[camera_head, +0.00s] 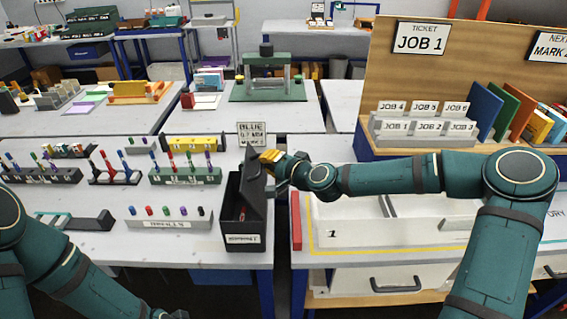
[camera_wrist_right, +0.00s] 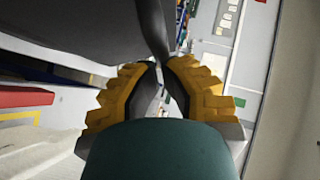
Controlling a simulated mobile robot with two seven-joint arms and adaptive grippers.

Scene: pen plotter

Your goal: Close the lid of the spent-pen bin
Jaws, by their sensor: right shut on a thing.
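The spent-pen bin (camera_head: 232,213) is a black open-topped box with a white label on its front, on the near bench at the middle. Its dark lid (camera_head: 253,175) stands raised and tilted at the right side of the box. My right gripper (camera_head: 270,157) has its yellow fingers at the lid's upper edge and is shut on it. In the right wrist view the fingers (camera_wrist_right: 163,78) close on the dark lid (camera_wrist_right: 95,30), which fills the upper left.
A white rack (camera_head: 168,217) with several pens is left of the bin, with more pen racks behind. A red strip (camera_head: 296,221) and a pale tray lie to the right, under my right arm.

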